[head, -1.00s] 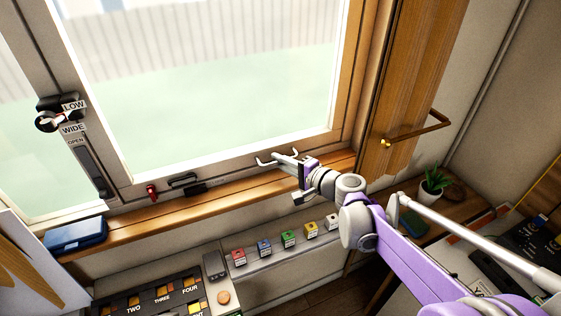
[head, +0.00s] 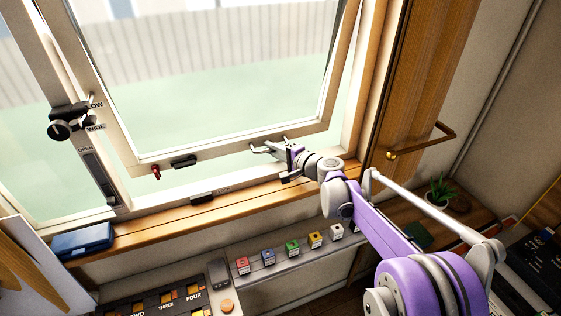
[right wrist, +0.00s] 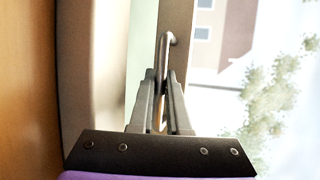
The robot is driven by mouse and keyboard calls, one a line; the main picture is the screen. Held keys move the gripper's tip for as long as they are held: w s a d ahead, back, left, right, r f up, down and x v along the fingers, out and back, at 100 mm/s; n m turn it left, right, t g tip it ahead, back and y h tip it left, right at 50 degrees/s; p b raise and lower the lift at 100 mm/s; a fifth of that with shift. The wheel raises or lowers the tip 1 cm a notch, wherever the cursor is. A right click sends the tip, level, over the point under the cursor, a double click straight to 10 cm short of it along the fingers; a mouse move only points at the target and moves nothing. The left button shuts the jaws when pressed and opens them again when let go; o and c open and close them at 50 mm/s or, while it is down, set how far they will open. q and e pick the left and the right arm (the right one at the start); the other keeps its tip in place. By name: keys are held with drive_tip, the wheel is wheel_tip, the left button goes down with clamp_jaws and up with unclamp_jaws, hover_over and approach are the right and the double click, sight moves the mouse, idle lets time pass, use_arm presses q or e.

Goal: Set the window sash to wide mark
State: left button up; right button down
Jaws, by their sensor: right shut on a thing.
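The window sash (head: 225,142) stands tilted outward, with its bottom edge swung away from the sill. My right gripper (head: 281,149) is shut on the sash handle (head: 262,147), a thin metal bar on the sash's lower rail. In the right wrist view the two fingers close around the bar handle (right wrist: 164,55). The LOW mark (head: 96,105) and the WIDE mark (head: 96,127) are on the left window post, beside a black knob (head: 60,130). The OPEN label (head: 85,149) is below them, above a dark slot. My left gripper is not in view.
A blue case (head: 82,241) lies on the left of the wooden sill (head: 200,215). Several coloured blocks stand on a ledge below. A potted plant (head: 440,190) is at the right, near a wooden door with a brass handle (head: 420,141).

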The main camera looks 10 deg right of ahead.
sight(269, 138)
drive_tip(key=w, duration=0.1)
drive_tip(key=w+a, duration=0.1)
drive_tip(key=w, duration=0.1)
drive_tip(key=w+p, duration=0.1)
drive_tip(key=w, duration=0.1)
drive_tip(key=shift+w+a+r, duration=0.2)
drive_tip(key=shift+r, duration=0.2)
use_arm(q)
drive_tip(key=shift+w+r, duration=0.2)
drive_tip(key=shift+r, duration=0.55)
use_arm(e)
drive_tip(key=c, duration=0.9)
unclamp_jaws()
drive_tip(key=shift+s, duration=0.15)
